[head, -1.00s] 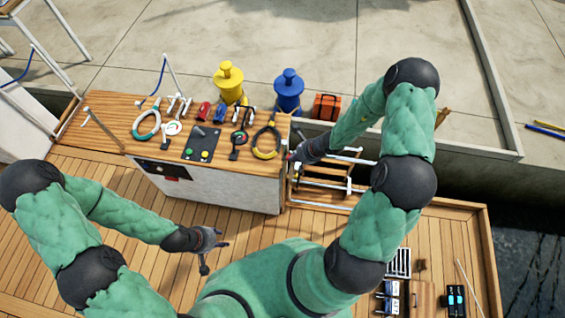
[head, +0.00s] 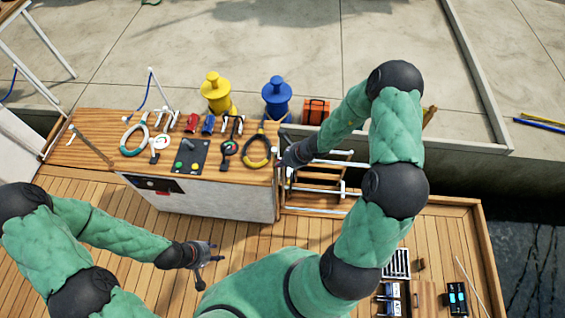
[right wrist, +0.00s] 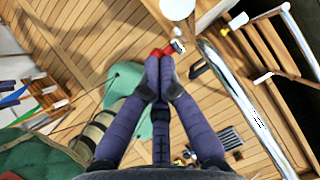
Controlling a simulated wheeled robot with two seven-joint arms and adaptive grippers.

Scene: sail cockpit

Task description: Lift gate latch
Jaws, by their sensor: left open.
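A small red latch handle (right wrist: 158,52) with a silver metal piece shows at the top middle of the right wrist view, just at my right fingertips. My right gripper (right wrist: 159,75) has its dark fingers drawn together, and they look closed on the red handle. In the head view my right gripper (head: 290,158) is at the gap beside the wooden-topped cabinet, by the white rails, and the latch is hidden there. My left gripper (head: 203,262) is open and empty over the deck, in front of the cabinet.
The cabinet top (head: 95,142) carries ropes, a control panel (head: 190,157) and shackles. White-railed wooden steps (head: 322,178) stand right of it. Yellow (head: 215,92) and blue (head: 277,97) bollards and an orange box (head: 315,111) stand behind. The deck at left is clear.

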